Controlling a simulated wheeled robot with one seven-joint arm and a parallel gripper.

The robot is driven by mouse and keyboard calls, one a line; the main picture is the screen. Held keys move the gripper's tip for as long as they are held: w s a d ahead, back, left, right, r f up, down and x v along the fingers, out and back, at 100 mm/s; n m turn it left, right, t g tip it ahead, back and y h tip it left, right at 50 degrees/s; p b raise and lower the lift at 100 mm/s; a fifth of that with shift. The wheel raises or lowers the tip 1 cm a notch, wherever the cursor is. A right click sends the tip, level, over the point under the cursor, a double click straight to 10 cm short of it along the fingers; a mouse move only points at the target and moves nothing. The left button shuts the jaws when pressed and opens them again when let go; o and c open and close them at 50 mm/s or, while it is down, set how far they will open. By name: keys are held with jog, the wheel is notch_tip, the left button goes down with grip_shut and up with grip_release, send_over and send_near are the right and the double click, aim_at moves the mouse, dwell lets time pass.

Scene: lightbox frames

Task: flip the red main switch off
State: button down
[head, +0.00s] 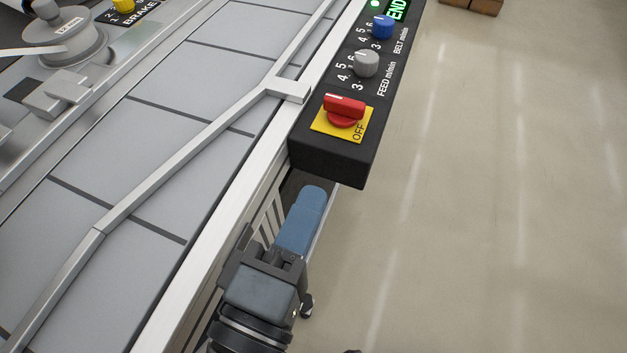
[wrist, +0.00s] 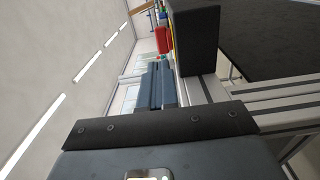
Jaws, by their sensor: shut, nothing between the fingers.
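The red main switch (head: 344,107) sits on a yellow plate (head: 355,129) at the near end of the black control box (head: 306,146). Its red handle lies across the plate, with a pale mark near its left end; the word OFF shows at the plate's lower right. My gripper (head: 313,195) is shut and empty, just below and in front of the box's near end, apart from the switch. In the wrist view, the closed blue fingers (wrist: 157,85) point toward the red switch (wrist: 162,39), beside the dark box side (wrist: 196,38).
A grey knob (head: 366,63) for feed and a blue knob (head: 382,27) for belt stand farther along the box. A metal guide rail (head: 180,160) crosses the grey conveyor bed at left. Open floor (head: 500,200) lies at right.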

aim_at(352, 112)
jog(key=p+x, duration=0.1)
jog(key=x, duration=1.1)
jog(key=shift+w+d, duration=0.1)
jog(key=shift+d, duration=0.05)
